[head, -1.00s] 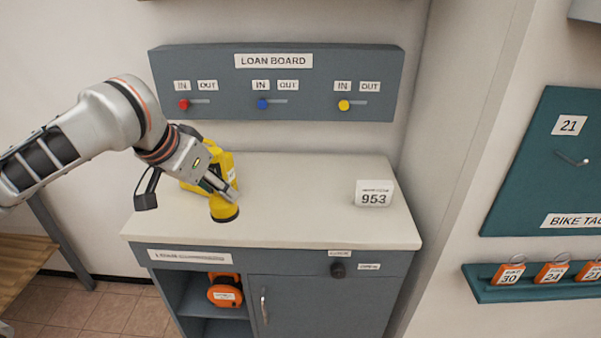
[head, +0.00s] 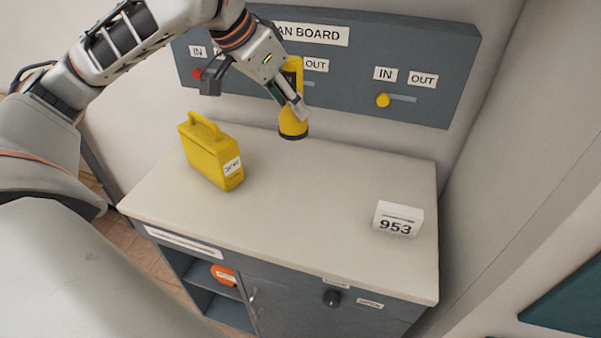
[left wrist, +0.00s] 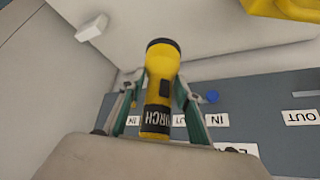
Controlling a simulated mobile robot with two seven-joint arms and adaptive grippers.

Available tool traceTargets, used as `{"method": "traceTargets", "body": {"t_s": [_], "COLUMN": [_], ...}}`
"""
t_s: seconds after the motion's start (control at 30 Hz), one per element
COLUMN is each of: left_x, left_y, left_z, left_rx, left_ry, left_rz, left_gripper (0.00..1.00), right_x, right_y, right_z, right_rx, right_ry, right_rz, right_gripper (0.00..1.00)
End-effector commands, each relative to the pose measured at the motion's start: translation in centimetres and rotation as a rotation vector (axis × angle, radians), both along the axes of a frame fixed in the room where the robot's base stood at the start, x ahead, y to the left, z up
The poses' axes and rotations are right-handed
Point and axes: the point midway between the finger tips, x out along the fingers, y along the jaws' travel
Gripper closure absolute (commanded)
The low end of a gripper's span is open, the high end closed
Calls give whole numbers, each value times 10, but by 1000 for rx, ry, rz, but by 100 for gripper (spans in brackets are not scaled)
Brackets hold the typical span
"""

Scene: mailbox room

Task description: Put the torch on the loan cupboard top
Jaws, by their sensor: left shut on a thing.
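The torch (head: 293,125) is yellow with a dark end and is held upright, dark end down, over the back of the loan cupboard top (head: 325,190). I cannot tell whether its lower end touches the top. My left gripper (head: 296,104) is shut on the torch and covers part of it. In the left wrist view the torch (left wrist: 163,75) sits between the two fingers, with "TORCH" lettering on its dark band near the palm. My right gripper is not in view.
A yellow case (head: 212,155) with a handle stands on the top at left. The loan board (head: 425,60) with coloured knobs is on the wall behind. The middle of the top is clear.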

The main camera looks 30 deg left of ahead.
Motion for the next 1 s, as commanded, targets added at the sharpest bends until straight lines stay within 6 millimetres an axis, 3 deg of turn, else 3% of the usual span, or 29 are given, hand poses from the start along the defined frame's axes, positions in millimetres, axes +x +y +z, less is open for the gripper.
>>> {"method": "traceTargets", "body": {"t_s": [0.17, 0.8, 1.0], "left_x": [0, -1, -1], "left_y": [1, 0, 0], "left_z": [-12, -129, -156], "left_rx": [2, 0, -1], "left_ry": [3, 5, 2], "left_rz": [-1, 0, 1], "left_gripper": [99, 99, 99], "right_x": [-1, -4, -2], "right_y": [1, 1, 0], "right_z": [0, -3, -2], "right_rx": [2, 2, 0], "right_ry": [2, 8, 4], "right_rz": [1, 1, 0], "right_gripper": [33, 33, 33]}}
